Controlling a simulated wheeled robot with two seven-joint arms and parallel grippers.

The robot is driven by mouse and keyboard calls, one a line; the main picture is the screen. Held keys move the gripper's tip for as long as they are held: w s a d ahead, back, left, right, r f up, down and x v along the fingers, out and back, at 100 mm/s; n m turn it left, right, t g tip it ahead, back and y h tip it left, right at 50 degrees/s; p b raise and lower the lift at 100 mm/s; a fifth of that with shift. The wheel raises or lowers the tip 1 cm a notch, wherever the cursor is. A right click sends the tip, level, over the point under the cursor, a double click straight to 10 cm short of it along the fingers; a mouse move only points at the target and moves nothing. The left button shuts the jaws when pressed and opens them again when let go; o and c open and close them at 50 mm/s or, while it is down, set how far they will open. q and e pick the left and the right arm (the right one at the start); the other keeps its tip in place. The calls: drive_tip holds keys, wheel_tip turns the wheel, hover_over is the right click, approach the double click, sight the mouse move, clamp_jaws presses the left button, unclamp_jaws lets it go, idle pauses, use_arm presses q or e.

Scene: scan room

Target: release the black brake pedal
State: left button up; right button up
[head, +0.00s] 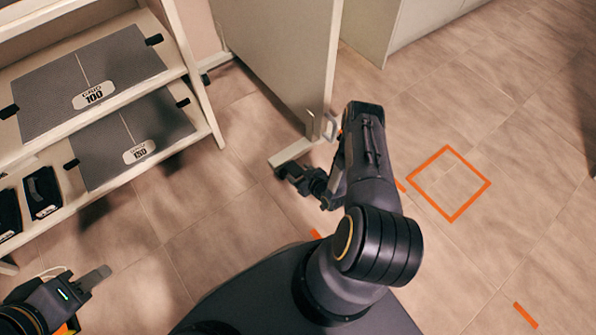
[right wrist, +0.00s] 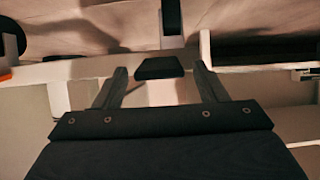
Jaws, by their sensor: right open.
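The black brake pedal (right wrist: 160,68) shows in the right wrist view as a small dark block in front of a pale bar. My right gripper (right wrist: 159,72) is open, with one finger to each side of the pedal in the picture. Gaps show between the pedal and both fingers; I cannot tell how far ahead of the tips it lies. In the head view my right arm reaches to dark parts (head: 305,180) by the screen's foot, where I cannot separate gripper from pedal. My left gripper (head: 88,287) is at the lower left, away from the pedal; its opening is unclear.
A pale wheeled screen (head: 285,60) stands on a white foot (head: 290,152) beside my right arm. A shelf rack (head: 195,85) with grey grid plates (head: 85,80) is at the left. An orange floor square (head: 450,183) lies on open tiled floor at the right.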

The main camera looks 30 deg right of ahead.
drive_tip(key=p+v, duration=0.2)
drive_tip(key=v, duration=0.4)
drive_tip(key=shift+s+r, duration=0.15)
drive_tip(key=shift+s, duration=0.05)
drive_tip(key=shift+d, duration=0.1)
